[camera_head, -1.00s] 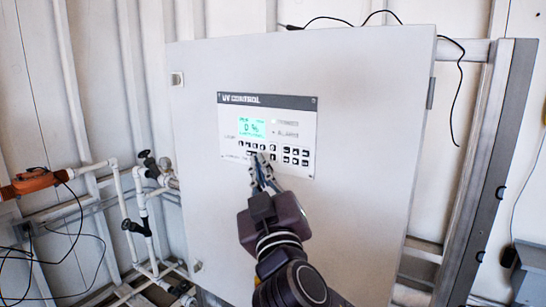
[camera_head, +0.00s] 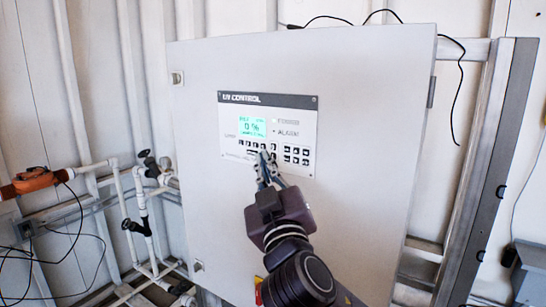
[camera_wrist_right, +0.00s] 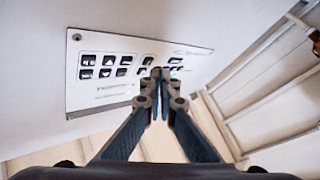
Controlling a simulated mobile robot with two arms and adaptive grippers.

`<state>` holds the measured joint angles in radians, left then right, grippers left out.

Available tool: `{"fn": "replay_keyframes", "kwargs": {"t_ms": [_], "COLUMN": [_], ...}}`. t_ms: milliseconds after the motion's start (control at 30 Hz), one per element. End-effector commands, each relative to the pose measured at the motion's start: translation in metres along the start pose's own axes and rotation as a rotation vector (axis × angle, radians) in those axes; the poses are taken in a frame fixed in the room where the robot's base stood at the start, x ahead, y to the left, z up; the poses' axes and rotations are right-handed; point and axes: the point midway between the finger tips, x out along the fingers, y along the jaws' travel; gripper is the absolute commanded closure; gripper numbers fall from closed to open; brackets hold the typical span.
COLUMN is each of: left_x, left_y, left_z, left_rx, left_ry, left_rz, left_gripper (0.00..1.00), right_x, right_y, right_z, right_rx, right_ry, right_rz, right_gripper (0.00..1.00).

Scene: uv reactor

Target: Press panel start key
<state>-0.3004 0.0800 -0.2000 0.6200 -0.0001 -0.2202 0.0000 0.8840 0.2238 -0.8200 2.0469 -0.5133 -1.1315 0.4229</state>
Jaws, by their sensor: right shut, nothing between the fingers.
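The UV control panel (camera_head: 228,140) is a white plate with a dark header strip on the grey cabinet door. Its green display (camera_head: 252,127) reads 0 %. Rows of small dark keys (camera_head: 296,155) lie below the display and to its right. My right gripper (camera_head: 267,160) is shut and empty, its fingertips in front of the key row under the display. In the right wrist view the panel (camera_wrist_right: 130,72) appears at a steep angle, and the fingertips (camera_wrist_right: 160,74) overlap its lower right keys. I cannot tell whether they touch; some keys are hidden behind them. My left gripper is not in view.
The flat cabinet door (camera_head: 370,120) surrounds the panel with clear room. White pipes with black valves (camera_head: 145,200) and an orange device (camera_head: 32,181) are at left. A metal frame (camera_head: 500,170) stands at right. A black cable (camera_head: 462,90) hangs near the cabinet's upper right.

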Motion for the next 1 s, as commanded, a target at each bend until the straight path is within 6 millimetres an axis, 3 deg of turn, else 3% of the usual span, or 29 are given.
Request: {"fn": "replay_keyframes", "kwargs": {"t_ms": [1000], "left_x": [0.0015], "left_y": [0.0], "left_z": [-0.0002], "left_rx": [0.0], "left_ry": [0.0], "left_rz": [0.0], "left_gripper": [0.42], "right_x": [0.0057], "right_y": [0.0044], "right_z": [0.0041], "right_rx": [0.0], "right_ry": [0.0], "right_rz": [0.0], "right_gripper": [1.0]}}
